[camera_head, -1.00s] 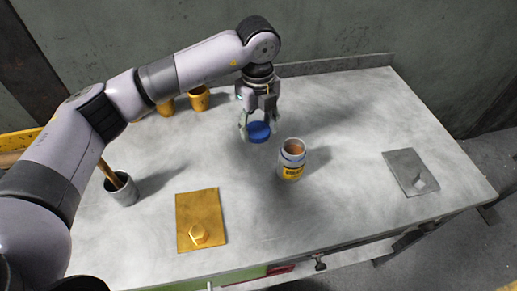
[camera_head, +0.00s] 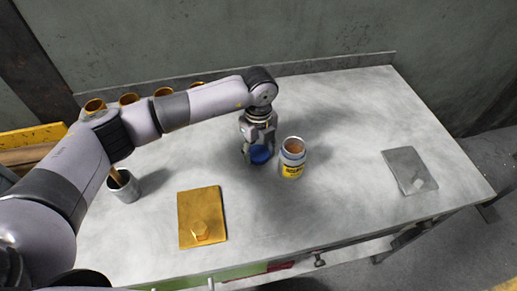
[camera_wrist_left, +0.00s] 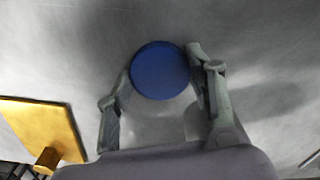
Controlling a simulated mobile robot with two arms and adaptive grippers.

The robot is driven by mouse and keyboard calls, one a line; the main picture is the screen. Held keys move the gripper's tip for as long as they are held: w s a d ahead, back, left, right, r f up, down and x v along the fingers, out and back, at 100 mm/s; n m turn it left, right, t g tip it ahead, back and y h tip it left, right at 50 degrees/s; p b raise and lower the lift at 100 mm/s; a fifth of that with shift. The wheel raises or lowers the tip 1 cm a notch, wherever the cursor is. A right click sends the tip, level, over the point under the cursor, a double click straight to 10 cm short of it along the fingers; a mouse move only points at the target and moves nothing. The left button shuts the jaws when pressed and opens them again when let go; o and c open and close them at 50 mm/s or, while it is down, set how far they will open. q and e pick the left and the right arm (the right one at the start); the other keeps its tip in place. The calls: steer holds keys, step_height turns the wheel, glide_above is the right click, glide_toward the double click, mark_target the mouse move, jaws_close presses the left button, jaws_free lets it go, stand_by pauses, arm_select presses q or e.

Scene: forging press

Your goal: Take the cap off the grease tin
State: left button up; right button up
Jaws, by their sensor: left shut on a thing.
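The grease tin (camera_head: 292,160) stands upright on the table, a pale cylinder with a yellow label. Its top is open and shows brownish grease. The blue cap (camera_head: 261,155) is off the tin, just left of it. My left gripper (camera_head: 259,152) points down and is shut on the cap, low over or at the table top; I cannot tell whether the cap touches it. In the left wrist view the round blue cap (camera_wrist_left: 160,70) sits between the fingertips. My right gripper is not in view.
A yellow plate with a nut (camera_head: 202,216) lies front left, a grey plate (camera_head: 409,170) at right. A grey cup (camera_head: 123,187) holding a handle stands at left. Several yellow cups (camera_head: 129,99) stand at the back left.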

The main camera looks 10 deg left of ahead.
mark_target(259, 153)
arm_select(q)
steer(key=shift+f, duration=0.2)
steer(key=o, duration=1.3)
steer(key=shift+r, duration=0.1)
steer(key=shift+r, duration=0.55)
step_height(259, 153, up, 11)
steer(key=shift+r+b, duration=0.15)
steer(key=shift+b, duration=0.65)
